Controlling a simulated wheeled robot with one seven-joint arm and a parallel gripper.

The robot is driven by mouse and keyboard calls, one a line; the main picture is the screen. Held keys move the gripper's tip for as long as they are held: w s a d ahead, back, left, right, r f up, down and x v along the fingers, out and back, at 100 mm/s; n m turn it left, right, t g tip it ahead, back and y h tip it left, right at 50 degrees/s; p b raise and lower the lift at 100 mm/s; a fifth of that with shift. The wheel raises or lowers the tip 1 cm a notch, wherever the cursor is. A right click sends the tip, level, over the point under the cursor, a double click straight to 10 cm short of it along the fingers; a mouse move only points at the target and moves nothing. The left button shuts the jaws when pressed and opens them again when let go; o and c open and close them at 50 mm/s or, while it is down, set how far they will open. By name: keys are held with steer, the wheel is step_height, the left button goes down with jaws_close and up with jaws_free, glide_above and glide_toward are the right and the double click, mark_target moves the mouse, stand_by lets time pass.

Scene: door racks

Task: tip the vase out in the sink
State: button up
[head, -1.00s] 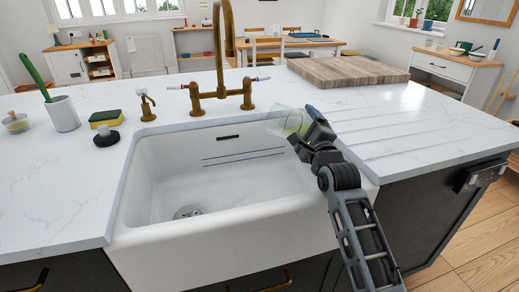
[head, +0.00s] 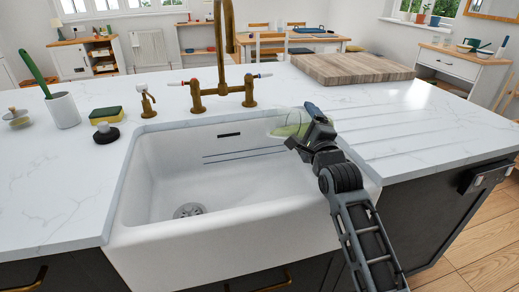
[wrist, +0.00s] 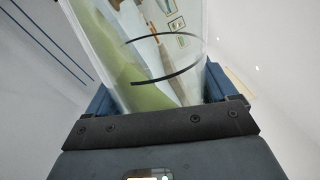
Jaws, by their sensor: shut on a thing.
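My gripper (head: 306,131) is shut on a clear glass vase (head: 287,122) above the right side of the white sink (head: 225,222). The vase is tilted, lying close to level, with its far end pointing left over the basin. In the wrist view the vase (wrist: 140,50) rises between the jaws (wrist: 160,122), with greenish liquid along its left side and a dark ring line across it. I cannot tell whether any liquid is leaving it. The sink floor is bare around the drain (head: 189,210).
A brass tap (head: 222,90) stands behind the sink. A sponge (head: 105,115), a black stopper (head: 106,134), a soap pump (head: 146,101) and a white cup with a green brush (head: 63,110) are on the left counter. A wooden board (head: 350,68) lies at the back right.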

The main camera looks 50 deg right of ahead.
steer(key=shift+w+a+r+n, duration=0.1)
steer(key=shift+w+a+n, duration=0.25)
steer(key=shift+n, duration=0.45)
stand_by(0.4)
